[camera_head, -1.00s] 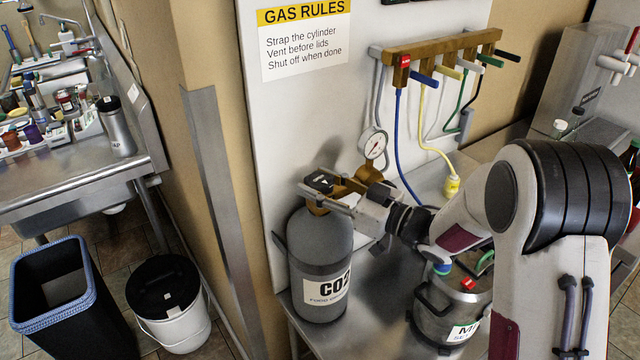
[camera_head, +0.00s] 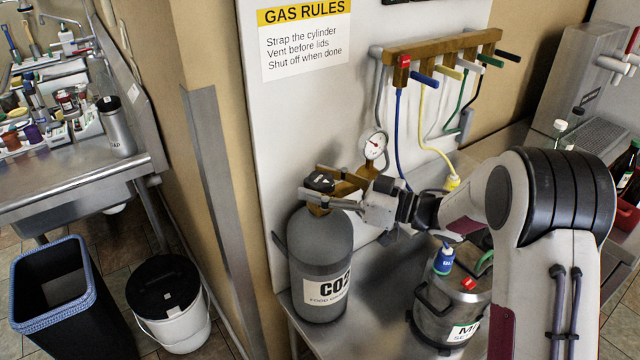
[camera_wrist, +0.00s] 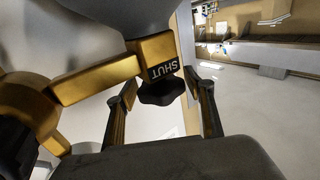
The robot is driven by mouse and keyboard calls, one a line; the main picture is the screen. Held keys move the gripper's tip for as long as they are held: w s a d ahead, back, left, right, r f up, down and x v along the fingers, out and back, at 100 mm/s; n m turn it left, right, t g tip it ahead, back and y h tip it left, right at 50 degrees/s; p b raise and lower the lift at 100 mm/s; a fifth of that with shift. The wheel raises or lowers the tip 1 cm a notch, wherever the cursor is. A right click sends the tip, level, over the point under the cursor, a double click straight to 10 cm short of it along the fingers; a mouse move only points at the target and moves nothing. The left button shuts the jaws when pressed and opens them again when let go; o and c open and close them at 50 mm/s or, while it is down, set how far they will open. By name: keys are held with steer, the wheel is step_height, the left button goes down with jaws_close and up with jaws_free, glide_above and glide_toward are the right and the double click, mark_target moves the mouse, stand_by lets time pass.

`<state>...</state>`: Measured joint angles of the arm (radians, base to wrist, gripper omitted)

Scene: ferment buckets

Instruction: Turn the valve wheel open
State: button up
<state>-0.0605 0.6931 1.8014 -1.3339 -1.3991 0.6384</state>
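The valve wheel is a small black knob (camera_head: 319,181) on the brass valve at the top of the grey CO2 cylinder (camera_head: 318,248). In the wrist view the black wheel (camera_wrist: 160,92) sits below a brass valve block (camera_wrist: 155,52) with a label reading SHUT. My gripper (camera_head: 333,188) comes to the valve from the right in the head view. In the wrist view its two fingers are apart, one on each side of the wheel in the picture. I cannot tell whether either finger touches it. Nothing is held.
A round gauge (camera_head: 374,146) stands behind the valve, close to my gripper. A blue hose (camera_head: 399,130) and a yellow hose (camera_head: 421,125) hang from the manifold (camera_head: 440,57). A metal keg (camera_head: 455,290) stands right of the cylinder.

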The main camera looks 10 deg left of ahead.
mark_target(331, 190)
steer(key=shift+d+f, duration=0.1)
stand_by(0.3)
steer(key=v, duration=1.1)
steer(key=shift+s+d, duration=0.2)
steer(key=shift+d, duration=0.2)
steer(key=shift+a, duration=0.1)
steer(key=a+m+t+h, duration=0.1)
steer(key=a+t, duration=0.1)
steer(key=s+a+m+t+h, duration=0.1)
steer(key=a+m+t, duration=0.1)
steer(key=a+t, duration=0.1)
steer(key=shift+s+m, duration=0.1)
steer(key=shift+m, duration=0.2)
stand_by(0.4)
steer(key=shift+a, duration=0.1)
steer(key=shift+x, duration=3.85)
steer(key=shift+c, duration=0.4)
